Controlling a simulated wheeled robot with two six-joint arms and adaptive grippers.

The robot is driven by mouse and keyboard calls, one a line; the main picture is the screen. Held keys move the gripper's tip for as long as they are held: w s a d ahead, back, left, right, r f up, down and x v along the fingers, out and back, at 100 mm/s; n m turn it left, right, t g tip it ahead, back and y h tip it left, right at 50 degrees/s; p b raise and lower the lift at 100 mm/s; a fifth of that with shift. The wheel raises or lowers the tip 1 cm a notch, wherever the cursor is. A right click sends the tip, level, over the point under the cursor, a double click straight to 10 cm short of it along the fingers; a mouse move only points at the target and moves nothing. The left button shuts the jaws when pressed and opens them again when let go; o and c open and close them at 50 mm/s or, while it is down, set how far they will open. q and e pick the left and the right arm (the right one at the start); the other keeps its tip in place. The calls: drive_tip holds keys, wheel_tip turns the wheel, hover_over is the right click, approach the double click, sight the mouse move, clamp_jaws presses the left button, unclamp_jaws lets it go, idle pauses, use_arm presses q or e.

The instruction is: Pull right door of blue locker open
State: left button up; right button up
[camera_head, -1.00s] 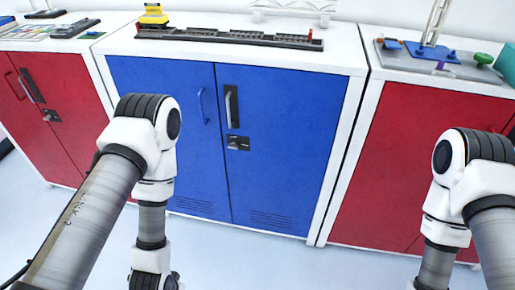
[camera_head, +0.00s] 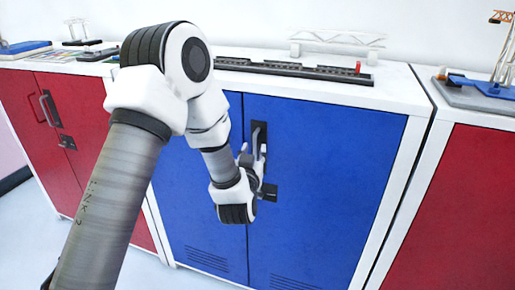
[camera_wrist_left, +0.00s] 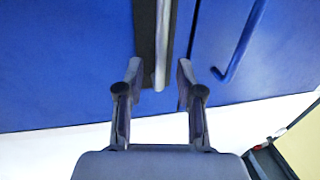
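The blue locker's right door (camera_head: 330,180) is shut, flush with the left door (camera_head: 185,195). Its upright grey handle (camera_wrist_left: 163,45) sits on a black plate (camera_head: 260,130) near the seam. My left gripper (camera_head: 254,158) is at this handle, partly hidden by its own wrist. In the left wrist view, my left gripper (camera_wrist_left: 158,72) is open, with one finger on each side of the handle and gaps showing. The left door's blue handle (camera_wrist_left: 240,45) is outside the fingers, to the right. My right gripper is not in view.
A dark latch (camera_head: 268,191) sits just below the handle. Red lockers stand on the left (camera_head: 55,125) and right (camera_head: 455,215). The white top (camera_head: 390,95) carries a dark track (camera_head: 290,70) and a white truss model (camera_head: 335,42). Floor in front is clear.

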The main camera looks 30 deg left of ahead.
use_arm(q)
drive_tip(key=shift+x, duration=1.45)
clamp_jaws()
drive_tip(key=shift+s, duration=0.15)
